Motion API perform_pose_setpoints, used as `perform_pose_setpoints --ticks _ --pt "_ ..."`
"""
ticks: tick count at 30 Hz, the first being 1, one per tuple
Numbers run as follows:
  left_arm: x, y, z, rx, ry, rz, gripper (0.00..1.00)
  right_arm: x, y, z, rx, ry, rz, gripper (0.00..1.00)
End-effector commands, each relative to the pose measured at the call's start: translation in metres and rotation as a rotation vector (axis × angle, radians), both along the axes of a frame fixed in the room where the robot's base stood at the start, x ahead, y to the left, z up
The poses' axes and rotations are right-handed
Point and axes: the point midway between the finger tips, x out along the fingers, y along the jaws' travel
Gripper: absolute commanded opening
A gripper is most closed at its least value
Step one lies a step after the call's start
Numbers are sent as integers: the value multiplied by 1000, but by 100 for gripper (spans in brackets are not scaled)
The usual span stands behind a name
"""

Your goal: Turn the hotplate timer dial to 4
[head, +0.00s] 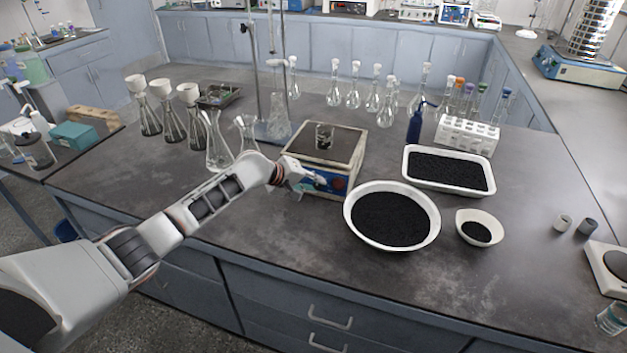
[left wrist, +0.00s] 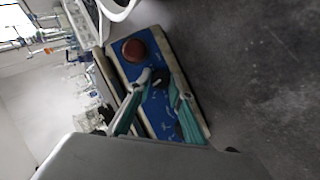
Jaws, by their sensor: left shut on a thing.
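The hotplate (head: 298,160) stands on the bench with a dark top and a blue front panel. In the left wrist view its blue panel (left wrist: 155,108) appears turned on its side, with a large red knob (left wrist: 133,50) near one end. My left gripper (head: 316,186) is at the front panel. Its teal fingers (left wrist: 161,82) close around a small dark dial (left wrist: 160,78), which the fingertips partly hide. The dial's numbers and pointer are too small to read. The red knob also shows in the head view (head: 339,184), to the right of the gripper. My right gripper is out of view.
A small beaker (head: 324,137) stands on the hotplate top. A round white bowl (head: 350,222) of black grains is close at right, with a white tray (head: 407,172) behind it. Flasks (head: 218,153) stand at left. The bench front is clear.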

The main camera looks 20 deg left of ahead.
Motion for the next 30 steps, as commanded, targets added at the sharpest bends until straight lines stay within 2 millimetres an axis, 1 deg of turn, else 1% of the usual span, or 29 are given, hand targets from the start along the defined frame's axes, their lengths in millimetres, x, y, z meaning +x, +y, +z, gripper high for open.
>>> perform_pose_setpoints --ticks 4,20,30 --pt "0 -2 0 133 -4 -54 0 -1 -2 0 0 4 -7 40" --pt "0 -7 2 599 -18 -241 0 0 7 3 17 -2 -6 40" --pt "0 -10 1 897 -27 -361 0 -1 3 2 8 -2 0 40"
